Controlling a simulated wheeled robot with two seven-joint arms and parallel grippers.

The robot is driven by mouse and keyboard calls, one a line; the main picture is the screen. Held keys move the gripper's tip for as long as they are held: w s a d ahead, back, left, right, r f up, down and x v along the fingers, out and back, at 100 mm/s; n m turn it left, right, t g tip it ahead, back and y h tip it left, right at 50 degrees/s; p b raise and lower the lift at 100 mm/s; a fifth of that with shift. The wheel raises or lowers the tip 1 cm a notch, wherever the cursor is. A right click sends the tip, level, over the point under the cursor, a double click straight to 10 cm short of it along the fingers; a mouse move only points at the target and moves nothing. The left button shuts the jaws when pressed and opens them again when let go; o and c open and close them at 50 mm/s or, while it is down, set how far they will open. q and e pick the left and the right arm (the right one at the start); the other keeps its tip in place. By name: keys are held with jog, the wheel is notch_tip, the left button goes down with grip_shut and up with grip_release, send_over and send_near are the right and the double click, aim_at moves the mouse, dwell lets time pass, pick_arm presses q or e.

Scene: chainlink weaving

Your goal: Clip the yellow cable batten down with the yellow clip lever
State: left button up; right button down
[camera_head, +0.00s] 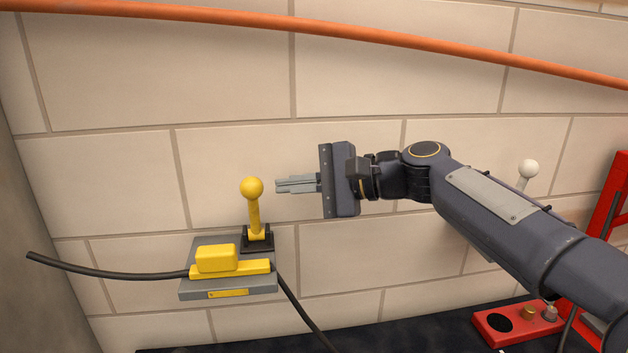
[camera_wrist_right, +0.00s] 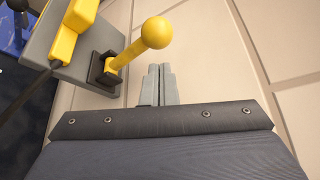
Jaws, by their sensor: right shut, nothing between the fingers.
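The yellow clip lever (camera_head: 254,212) stands upright with a round ball knob on a black bracket, at the back of a grey plate (camera_head: 186,290) against the wall. The yellow cable batten (camera_head: 216,259) lies on the plate in front of the lever, with a black cable (camera_head: 110,272) leaving it on both sides. My right gripper (camera_head: 280,185) is shut and empty, just right of the lever knob, with a small gap in the head view. In the right wrist view the lever (camera_wrist_right: 140,48) is left of the closed fingertips (camera_wrist_right: 160,70). My left gripper is not in view.
An orange pipe (camera_head: 400,39) runs across the tiled wall above. A red block (camera_head: 490,325) with a black round hole and a red frame (camera_head: 607,205) stand at the right. A white ball knob (camera_head: 528,168) shows behind my right arm. The wall left of the lever is clear.

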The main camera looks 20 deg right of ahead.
jog(key=shift+p+x, duration=0.3)
jog(key=shift+x, duration=1.9)
jog(key=s+f+n+t+y+b, duration=0.1)
jog(key=s+n+b, duration=0.1)
jog(key=b, duration=0.7)
jog(key=s+a+f+n+t+y+b, duration=0.1)
jog(key=s+f+n+b, duration=0.1)
jog(key=b, duration=0.7)
jog(key=s+a+f+n+t+y+b, duration=0.1)
jog(key=s+n+y+b, duration=0.1)
jog(key=n+b, duration=0.4)
jog(key=shift+s+f+b, duration=0.15)
jog(key=shift+s+b, duration=0.5)
jog(key=shift+b, duration=1.4)
jog(key=shift+s+a+f+b, duration=0.1)
jog(key=shift+s+f+b, duration=0.2)
jog(key=shift+b, duration=0.55)
